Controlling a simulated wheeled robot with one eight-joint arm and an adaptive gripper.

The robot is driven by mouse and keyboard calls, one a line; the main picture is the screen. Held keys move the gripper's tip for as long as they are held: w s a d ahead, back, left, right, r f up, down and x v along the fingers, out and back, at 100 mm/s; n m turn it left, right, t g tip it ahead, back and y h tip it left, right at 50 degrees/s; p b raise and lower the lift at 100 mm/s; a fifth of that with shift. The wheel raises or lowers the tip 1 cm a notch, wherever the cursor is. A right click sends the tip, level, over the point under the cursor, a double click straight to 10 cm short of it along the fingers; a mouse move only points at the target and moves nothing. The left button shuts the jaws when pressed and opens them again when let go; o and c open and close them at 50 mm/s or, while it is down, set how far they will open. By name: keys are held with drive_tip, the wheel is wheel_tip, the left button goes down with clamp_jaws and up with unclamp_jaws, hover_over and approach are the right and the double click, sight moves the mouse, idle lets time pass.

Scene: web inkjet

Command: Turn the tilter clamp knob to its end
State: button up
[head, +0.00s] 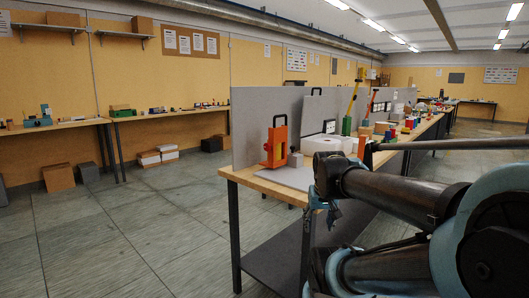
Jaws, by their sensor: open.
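An orange upright device (276,147) with a dark handle on top stands at the near left end of the workbench (262,183). A small grey block (296,159) sits beside it on the right. I cannot tell which part, if any, is the tilter clamp knob; no knob is clear at this size. My dark arm link (395,190) fills the lower right and hides part of the bench's near side.
A grey divider panel (255,120) stands along the bench behind the device. White rolls (328,145) and several coloured items lie farther along. Side tables (60,125) line the left wall, with boxes (58,177) below. The floor (130,240) at left is clear.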

drive_tip(key=w+r+h, duration=0.1)
drive_tip(key=w+r, duration=0.1)
drive_tip(key=w, duration=0.2)
drive_tip(key=w+r+m+t, duration=0.1)
drive_tip(key=w+r, duration=0.2)
drive_tip(key=w, duration=0.2)
drive_tip(key=w+a+r+h, duration=0.1)
drive_tip(key=w+r, duration=0.1)
drive_tip(key=w, duration=0.3)
drive_tip(key=shift+r+t+h, duration=0.2)
drive_tip(key=shift+t+h, duration=0.1)
drive_tip(key=shift+t, duration=0.1)
drive_tip(key=w+a+r+m+h, duration=0.1)
drive_tip(key=w, duration=0.2)
drive_tip(key=w+a+r+m+h, duration=0.1)
drive_tip(key=w+a, duration=0.1)
drive_tip(key=w, duration=0.1)
drive_tip(key=w+a+r+t+h, duration=0.1)
drive_tip(key=w+a+h, duration=0.1)
drive_tip(key=w, duration=0.1)
drive_tip(key=shift+a+m, duration=0.25)
drive_tip(key=shift+m, duration=0.15)
drive_tip(key=w+a+r+m+t+h, duration=0.3)
drive_tip(key=w+a, duration=0.2)
drive_tip(key=a, duration=0.5)
drive_tip(key=m+t+h, duration=0.3)
drive_tip(key=m, duration=0.1)
approach(265, 148)
drive_tip(key=x, duration=0.9)
drive_tip(key=shift+d, duration=0.3)
